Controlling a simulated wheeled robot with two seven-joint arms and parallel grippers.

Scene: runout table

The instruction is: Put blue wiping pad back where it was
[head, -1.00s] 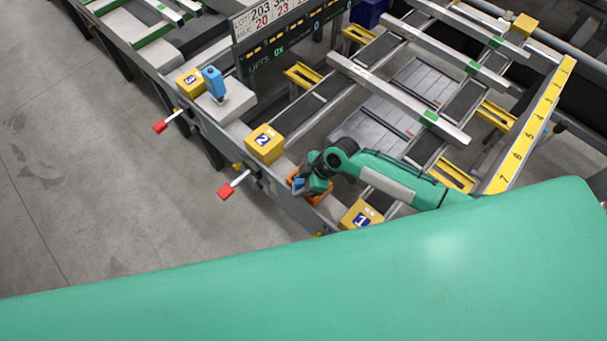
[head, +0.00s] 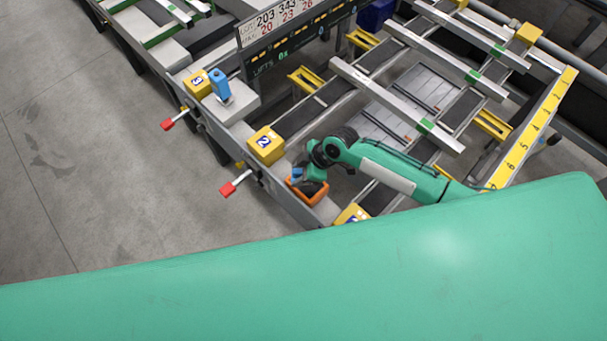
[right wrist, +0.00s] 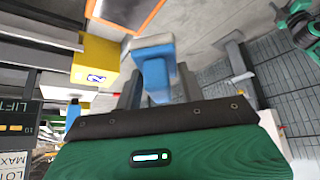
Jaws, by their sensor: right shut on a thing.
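The blue wiping pad (right wrist: 155,70) is held between the grey fingers of my right gripper (right wrist: 157,84), pale side outward. In the head view a bit of the blue pad (head: 297,173) shows beside my right gripper (head: 301,175), just above the far side of the orange tray (head: 319,196). The tray's dark inside is partly uncovered. In the right wrist view the orange rim (right wrist: 150,17) is at the top, apart from the pad. My left gripper does not show.
Yellow block 2 (head: 267,145) stands close to the tray; yellow block 1 (head: 352,214) is on its other side. A blue upright thing (head: 219,83) stands on a pale block near yellow block 3 (head: 197,83). Red-tipped levers (head: 228,189) stick out over the floor.

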